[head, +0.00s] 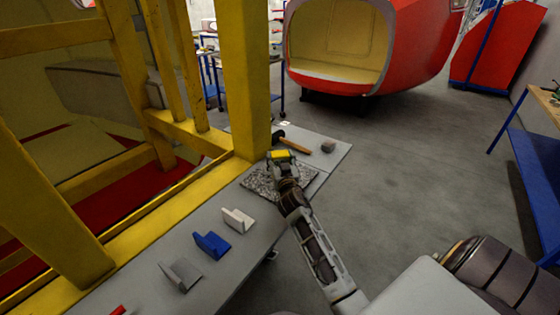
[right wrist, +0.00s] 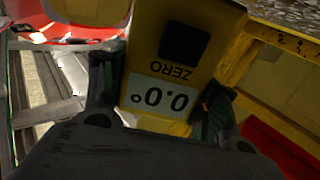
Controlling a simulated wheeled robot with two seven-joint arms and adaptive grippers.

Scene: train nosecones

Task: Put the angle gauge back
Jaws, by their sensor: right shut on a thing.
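The angle gauge (right wrist: 160,95) is a yellow box with a dark square button marked ZERO and a display reading 0.0°, upside down in the right wrist view. Its yellow body also shows in the head view (head: 281,155). My right gripper (head: 281,163) is shut on it, with dark fingers on both sides of the gauge in the wrist view. In the head view the gauge is over the far end of a speckled grey mat (head: 258,184) on the grey bench (head: 225,276). I cannot tell its exact height above the mat. My left gripper is not in view.
A hammer (head: 298,143) and a grey block (head: 328,147) lie beyond the mat. White (head: 238,220), blue (head: 211,246) and grey (head: 181,275) brackets line the near bench. A yellow frame (head: 245,80) rises along the left. Open floor lies right.

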